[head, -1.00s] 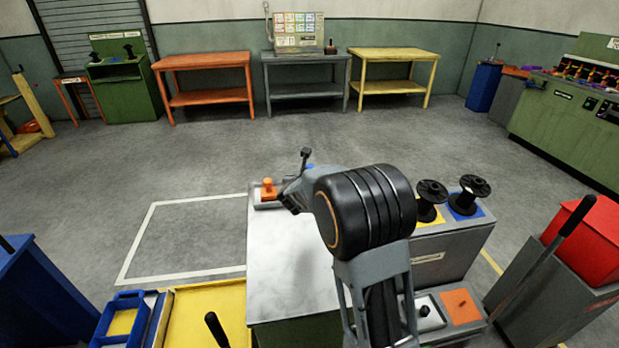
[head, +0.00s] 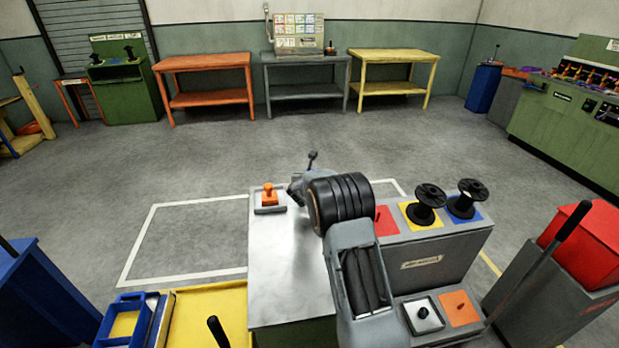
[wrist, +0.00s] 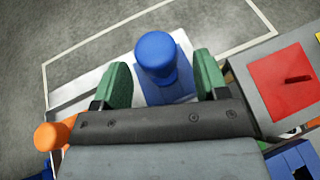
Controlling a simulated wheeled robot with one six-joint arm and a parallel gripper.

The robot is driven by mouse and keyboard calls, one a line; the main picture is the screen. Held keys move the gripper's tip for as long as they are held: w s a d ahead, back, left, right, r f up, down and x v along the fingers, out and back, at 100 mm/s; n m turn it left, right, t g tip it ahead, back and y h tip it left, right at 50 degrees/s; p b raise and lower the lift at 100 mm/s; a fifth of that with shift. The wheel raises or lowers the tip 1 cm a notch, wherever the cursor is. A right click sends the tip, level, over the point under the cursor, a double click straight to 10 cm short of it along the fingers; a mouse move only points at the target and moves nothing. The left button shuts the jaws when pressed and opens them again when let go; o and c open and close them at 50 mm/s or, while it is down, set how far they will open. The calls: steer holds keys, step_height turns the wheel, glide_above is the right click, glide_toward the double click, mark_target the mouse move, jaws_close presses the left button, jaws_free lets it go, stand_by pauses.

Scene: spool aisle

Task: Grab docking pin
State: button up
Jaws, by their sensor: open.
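A blue pin (wrist: 157,58) with a round top stands on a blue square base in the wrist view. My gripper (wrist: 160,80) is open, with one green finger on each side of the blue pin. A gap shows on both sides, and I cannot tell how far down the fingers reach. An orange pin (head: 269,195) stands on a grey plate at the far left of the white-topped bench (head: 285,270). It also shows at the lower left of the wrist view (wrist: 50,135). In the head view my arm hides the blue pin.
Right of the bench, a grey stand holds a red pad (head: 385,222) and two black spools (head: 424,200) (head: 467,194) on yellow and blue pads. A grey box (head: 585,270) with a red top stands at right. The floor beyond is clear.

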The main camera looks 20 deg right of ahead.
steer(key=shift+x, duration=1.15)
steer(key=c, duration=1.1)
